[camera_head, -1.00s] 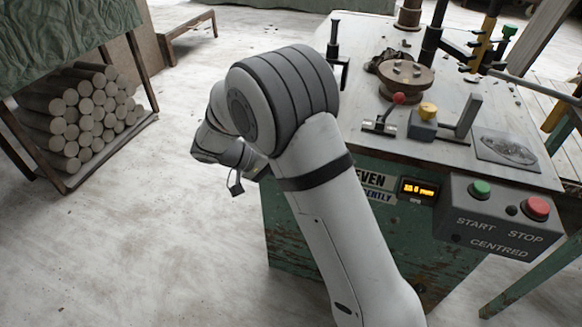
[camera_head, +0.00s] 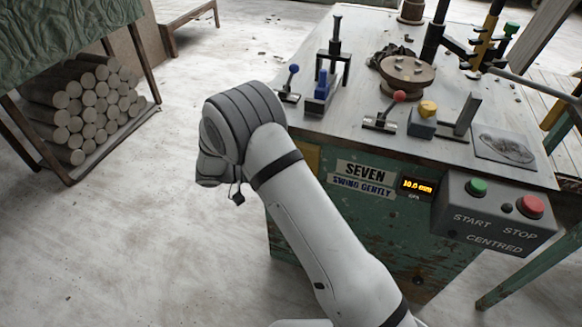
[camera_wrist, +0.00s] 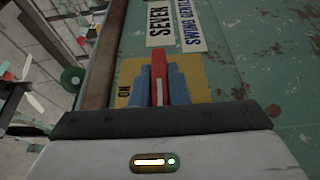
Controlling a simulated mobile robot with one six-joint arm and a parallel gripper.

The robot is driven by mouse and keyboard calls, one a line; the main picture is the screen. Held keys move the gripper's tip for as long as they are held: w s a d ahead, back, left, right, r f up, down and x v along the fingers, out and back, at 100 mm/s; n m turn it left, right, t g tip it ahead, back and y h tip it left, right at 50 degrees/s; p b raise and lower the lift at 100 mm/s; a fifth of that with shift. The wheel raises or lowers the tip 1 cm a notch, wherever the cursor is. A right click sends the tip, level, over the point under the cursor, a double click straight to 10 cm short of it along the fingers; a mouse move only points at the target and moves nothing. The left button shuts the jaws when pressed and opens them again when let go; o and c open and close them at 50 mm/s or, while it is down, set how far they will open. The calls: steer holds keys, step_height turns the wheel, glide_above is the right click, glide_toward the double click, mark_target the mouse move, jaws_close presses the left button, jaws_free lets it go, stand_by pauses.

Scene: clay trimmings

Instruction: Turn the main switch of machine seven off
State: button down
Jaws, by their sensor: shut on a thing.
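The main switch shows in the wrist view as a red handle (camera_wrist: 158,80) in front of a yellow plate (camera_wrist: 196,82) marked ON on its left. My gripper (camera_wrist: 159,70) is shut on the red handle, with one blue finger on each side of it. The handle points up in that view, towards the SEVEN label (camera_wrist: 158,22). In the head view, machine seven (camera_head: 350,225) is a green cabinet with a SEVEN label (camera_head: 364,170). A corner of the yellow plate (camera_head: 308,157) shows beside my arm, which hides the handle and my gripper.
A grey control box (camera_head: 490,222) with a green START button (camera_head: 477,187) and a red STOP button (camera_head: 530,206) juts from the machine's front right. Levers stand on the tabletop (camera_head: 350,145). A rack of clay rolls (camera_head: 92,108) stands left. The floor between is clear.

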steer(key=shift+s+f, duration=0.1)
steer(key=shift+f, duration=0.05)
steer(key=c, duration=1.4)
jaws_free()
steer(key=a, duration=0.8)
steer(key=shift+s+p, duration=0.15)
steer(key=shift+p, duration=0.3)
steer(key=shift+d, duration=0.1)
